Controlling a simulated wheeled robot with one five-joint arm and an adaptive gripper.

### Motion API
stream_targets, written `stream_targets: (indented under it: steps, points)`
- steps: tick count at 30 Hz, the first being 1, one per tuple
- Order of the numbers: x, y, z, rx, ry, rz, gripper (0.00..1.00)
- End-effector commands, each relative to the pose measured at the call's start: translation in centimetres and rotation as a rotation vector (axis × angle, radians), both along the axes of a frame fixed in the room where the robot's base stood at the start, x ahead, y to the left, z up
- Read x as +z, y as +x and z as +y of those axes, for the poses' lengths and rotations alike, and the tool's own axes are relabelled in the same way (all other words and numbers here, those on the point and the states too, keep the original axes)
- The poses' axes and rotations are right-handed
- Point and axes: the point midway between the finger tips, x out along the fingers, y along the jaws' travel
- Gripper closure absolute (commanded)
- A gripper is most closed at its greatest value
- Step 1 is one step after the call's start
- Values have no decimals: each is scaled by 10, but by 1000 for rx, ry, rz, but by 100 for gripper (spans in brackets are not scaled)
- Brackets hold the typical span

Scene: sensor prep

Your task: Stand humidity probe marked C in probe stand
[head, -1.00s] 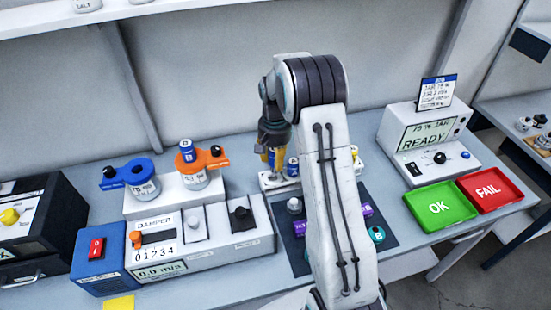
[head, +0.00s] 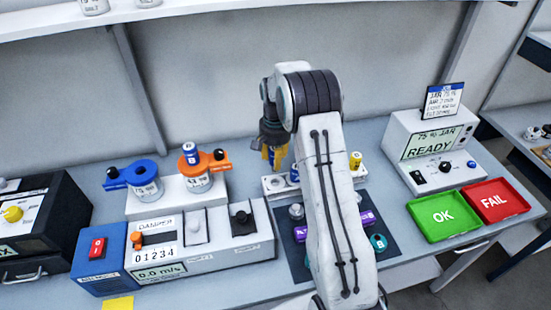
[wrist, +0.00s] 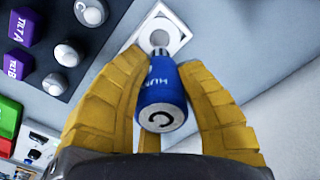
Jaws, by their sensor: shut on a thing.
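My gripper (head: 272,155) is over the left part of the probe stand, a white block (head: 272,187) at the back of the table. In the wrist view, the yellow fingers of my gripper (wrist: 160,105) are shut on a blue humidity probe (wrist: 160,95) with a C on its grey end cap. Its pronged tip points at a round socket in the white stand (wrist: 178,22). The tip overlaps the socket's near edge; I cannot tell whether it is inside. A blue body (head: 294,173) beside my gripper is partly hidden by my arm.
A yellow-topped probe (head: 355,160) shows right of my arm. A dark mat (head: 300,262) holds purple and grey parts. The green OK tray (head: 443,215) and red FAIL tray (head: 496,199) are right. Blue (head: 140,172) and orange (head: 205,160) holders sit on jars at left.

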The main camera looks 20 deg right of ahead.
Motion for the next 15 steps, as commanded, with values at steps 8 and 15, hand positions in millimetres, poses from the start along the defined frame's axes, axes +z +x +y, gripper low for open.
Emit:
stream_targets:
  steps: [8, 15]
  points:
    - [-18, 0, 0, 0, 1, 1, 100]
    - [-36, 0, 0, 0, 1, 1, 100]
